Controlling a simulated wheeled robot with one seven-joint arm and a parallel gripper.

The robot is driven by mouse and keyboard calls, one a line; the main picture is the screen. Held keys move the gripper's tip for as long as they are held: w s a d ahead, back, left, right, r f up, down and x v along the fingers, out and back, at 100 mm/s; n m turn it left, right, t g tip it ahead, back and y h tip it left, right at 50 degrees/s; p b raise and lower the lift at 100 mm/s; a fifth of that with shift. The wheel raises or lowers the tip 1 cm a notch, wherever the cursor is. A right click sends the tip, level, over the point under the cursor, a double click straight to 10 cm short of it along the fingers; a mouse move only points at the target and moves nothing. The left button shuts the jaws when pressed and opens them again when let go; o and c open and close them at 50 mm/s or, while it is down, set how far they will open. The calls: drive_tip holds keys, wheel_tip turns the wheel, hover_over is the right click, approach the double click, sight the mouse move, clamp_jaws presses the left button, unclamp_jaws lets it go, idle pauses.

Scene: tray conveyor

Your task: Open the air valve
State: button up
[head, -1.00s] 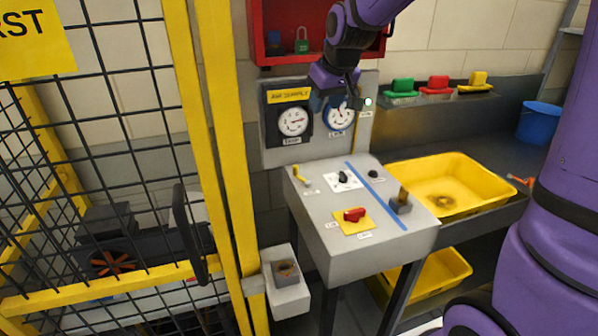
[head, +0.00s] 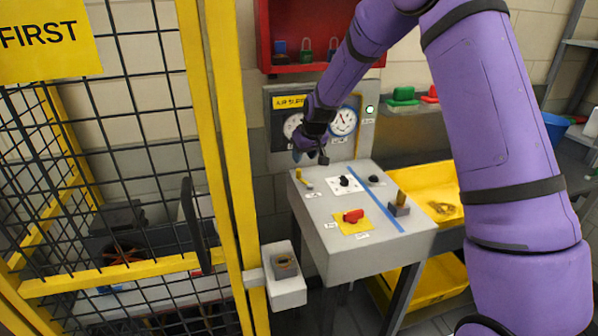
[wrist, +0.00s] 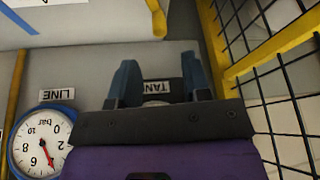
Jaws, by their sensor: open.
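The likely air valve is a small yellow lever (head: 301,178) at the back left corner of the grey console (head: 330,235); its label is too small to read. In the wrist view the yellow lever (wrist: 157,18) shows at the top, beyond my fingertips and apart from them. My gripper (head: 311,157) is open and empty, just above and behind the lever, in front of the gauge panel. In the wrist view my gripper's two blue fingers (wrist: 161,78) are spread, with the TANK label (wrist: 155,86) behind them. The tank gauge is partly hidden by my gripper.
The line gauge (head: 343,121) is beside my gripper. A yellow fence post (head: 222,150) stands close on the left.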

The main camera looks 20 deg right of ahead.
sight(299, 170)
drive_tip(key=x, duration=0.8)
drive_tip(key=shift+c, duration=0.4)
clamp_jaws()
